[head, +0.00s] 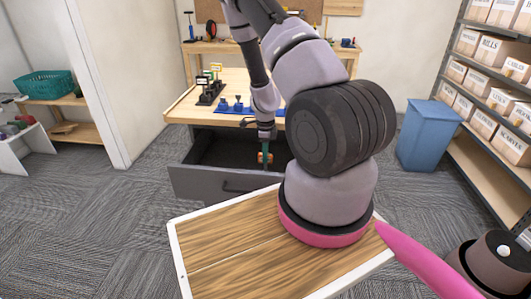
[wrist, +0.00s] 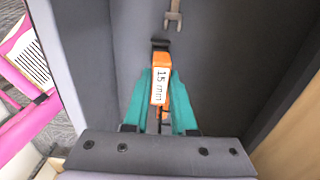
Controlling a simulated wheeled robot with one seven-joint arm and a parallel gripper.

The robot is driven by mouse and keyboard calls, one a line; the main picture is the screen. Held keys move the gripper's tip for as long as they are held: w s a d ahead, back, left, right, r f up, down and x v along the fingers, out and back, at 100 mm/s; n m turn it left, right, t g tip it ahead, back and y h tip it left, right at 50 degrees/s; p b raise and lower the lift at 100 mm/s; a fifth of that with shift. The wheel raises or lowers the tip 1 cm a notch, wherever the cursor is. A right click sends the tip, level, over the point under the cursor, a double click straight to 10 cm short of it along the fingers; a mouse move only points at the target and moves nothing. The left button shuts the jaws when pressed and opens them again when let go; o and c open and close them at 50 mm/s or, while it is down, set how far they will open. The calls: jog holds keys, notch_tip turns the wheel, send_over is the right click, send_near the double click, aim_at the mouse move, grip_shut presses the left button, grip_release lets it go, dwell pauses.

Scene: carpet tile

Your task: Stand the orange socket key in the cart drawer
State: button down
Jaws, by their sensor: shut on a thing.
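The orange socket key (wrist: 161,78) carries a white label reading "15 mm" and has a dark end at the top of the wrist view. My gripper (wrist: 161,112) is shut on it, with a teal finger on each side. In the head view, my gripper (head: 266,146) points down inside the open cart drawer (head: 222,184), and a small orange part of the key (head: 265,157) shows at the fingers. The dark grey drawer floor lies below it in the wrist view. I cannot tell whether the key touches the floor.
A grey metal spanner-like tool (wrist: 174,14) lies in the drawer beyond the key. Drawer walls stand close on both sides. The cart's wooden top (head: 180,111) holds a black rack (head: 211,92) and blue holders (head: 238,106). A blue bin (head: 428,135) stands at right.

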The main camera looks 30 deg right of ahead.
jog(key=shift+f, duration=1.65)
jog(key=shift+f, duration=0.1)
jog(key=c, duration=0.7)
grip_release()
jog(key=shift+o, duration=0.2)
